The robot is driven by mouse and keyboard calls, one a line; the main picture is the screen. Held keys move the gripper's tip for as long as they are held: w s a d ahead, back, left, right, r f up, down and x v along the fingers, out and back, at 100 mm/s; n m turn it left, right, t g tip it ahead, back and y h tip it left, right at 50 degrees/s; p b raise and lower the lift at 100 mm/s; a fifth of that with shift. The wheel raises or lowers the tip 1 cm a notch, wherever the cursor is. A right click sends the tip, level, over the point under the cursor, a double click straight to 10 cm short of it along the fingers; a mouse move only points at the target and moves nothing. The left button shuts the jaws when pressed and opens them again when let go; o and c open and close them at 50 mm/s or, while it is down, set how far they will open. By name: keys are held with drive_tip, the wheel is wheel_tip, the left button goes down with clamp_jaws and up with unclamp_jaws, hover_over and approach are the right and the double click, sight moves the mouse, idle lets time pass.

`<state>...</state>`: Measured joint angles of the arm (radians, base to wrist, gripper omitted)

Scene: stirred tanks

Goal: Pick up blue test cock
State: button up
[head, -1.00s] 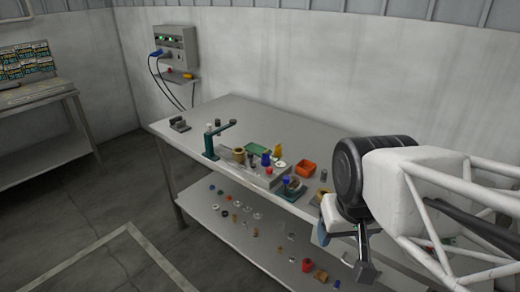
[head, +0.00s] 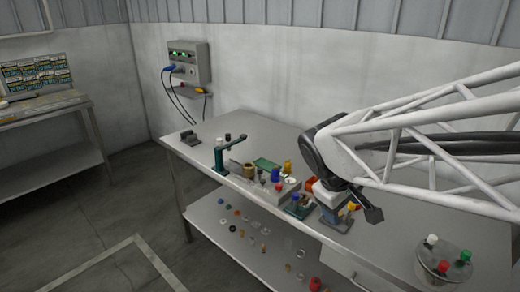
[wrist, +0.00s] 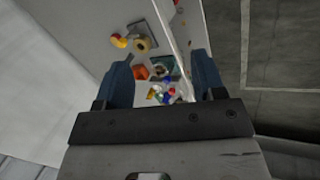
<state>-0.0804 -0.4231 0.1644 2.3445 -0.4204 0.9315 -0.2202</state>
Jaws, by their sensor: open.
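A small blue part (head: 265,161) stands among the parts on the metal workbench (head: 360,240) in the head view. Another blue piece (head: 296,198) lies nearer the bench's front edge. I cannot tell which of them is the blue test cock. My gripper (wrist: 162,75) is open and empty, with its two blue-grey fingers apart in the wrist view. Small blue pieces (wrist: 167,97) show far beyond and between the fingers. In the head view my gripper is just right of the parts cluster, and its wrist hides some of the bench.
A green post with an arm (head: 220,158) stands left of the cluster. A green tray (head: 266,164) lies behind it. A round tray (head: 425,258) with red- and green-capped items sits at the bench's right end. Several small parts lie on the lower shelf (head: 215,225).

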drive_tip(key=w+f+n+h, duration=0.25)
drive_tip(key=w+n, duration=0.25)
drive_tip(key=w, duration=0.7)
drive_tip(key=n+t+h, duration=0.3)
drive_tip(key=n+t, duration=0.3)
drive_tip(key=n, duration=1)
approach(276, 167)
drive_tip(key=shift+y+x, duration=0.25)
drive_tip(key=shift+x, duration=0.9)
drive_tip(key=shift+s+f, duration=0.1)
drive_tip(key=shift+x, duration=1.35)
drive_tip(key=shift+x, duration=2.55)
